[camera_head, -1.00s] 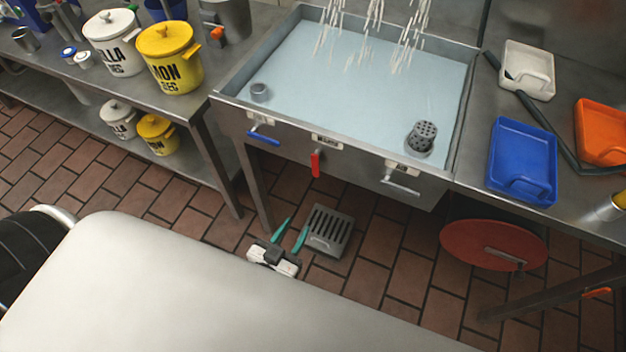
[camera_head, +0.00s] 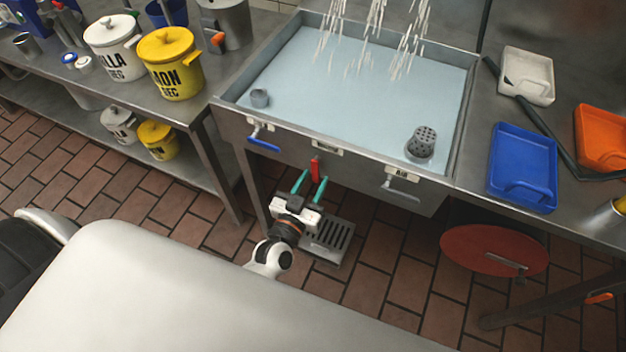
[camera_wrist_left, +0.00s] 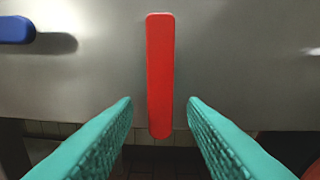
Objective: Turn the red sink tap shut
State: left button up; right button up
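The red tap handle (camera_head: 315,168) hangs straight down on the front panel of the sink (camera_head: 345,140), under a small label. My left gripper (camera_head: 312,180) is open just below and in front of it, its two teal fingers pointing at the panel. In the left wrist view the red handle (camera_wrist_left: 160,75) stands upright in the middle, and its lower end lies between the open left fingers (camera_wrist_left: 160,110). I see no finger touching it. Several streams of water fall into the sink, which holds pale blue water. My right gripper is not in view.
A blue handle (camera_head: 263,139) is left of the red one and a grey handle (camera_head: 399,196) is to the right. A floor drain grate (camera_head: 328,242) lies below. Yellow and white pots stand left; blue (camera_head: 522,168) and orange trays lie right.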

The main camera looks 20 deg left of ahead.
pick_arm(q)
jog(key=shift+w, duration=0.3)
grip_shut()
